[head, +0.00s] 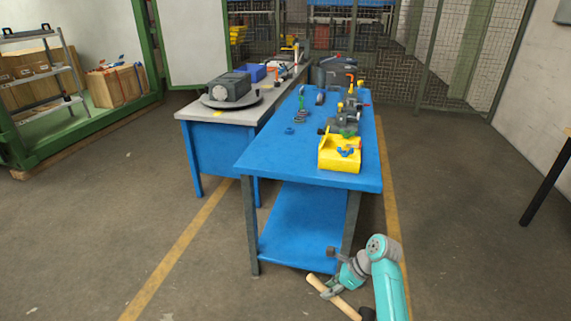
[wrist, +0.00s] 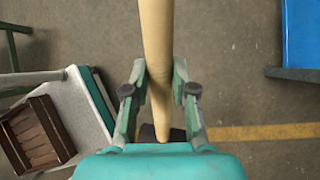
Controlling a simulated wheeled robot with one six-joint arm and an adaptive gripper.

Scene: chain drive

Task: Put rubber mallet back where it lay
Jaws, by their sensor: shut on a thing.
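The rubber mallet has a pale wooden handle (head: 342,304) and a dark head (head: 367,313), partly cut off at the bottom of the head view. My gripper (head: 330,287) is shut on the handle, in front of the blue workbench's near end and lower than its top. In the wrist view, the mallet's handle (wrist: 156,45) runs up out of the picture between the fingers of my gripper (wrist: 158,92). Part of the dark head shows lower down, mostly hidden behind my wrist. The place where the mallet lay cannot be told from these frames.
The blue workbench (head: 260,168) carries a yellow box (head: 340,154), clamps and small parts. A grey-topped bench (head: 199,115) behind it holds a dark gearbox (head: 228,87). In the wrist view, a brown slatted box (wrist: 35,137) lies on a light surface at left. The floor around is open.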

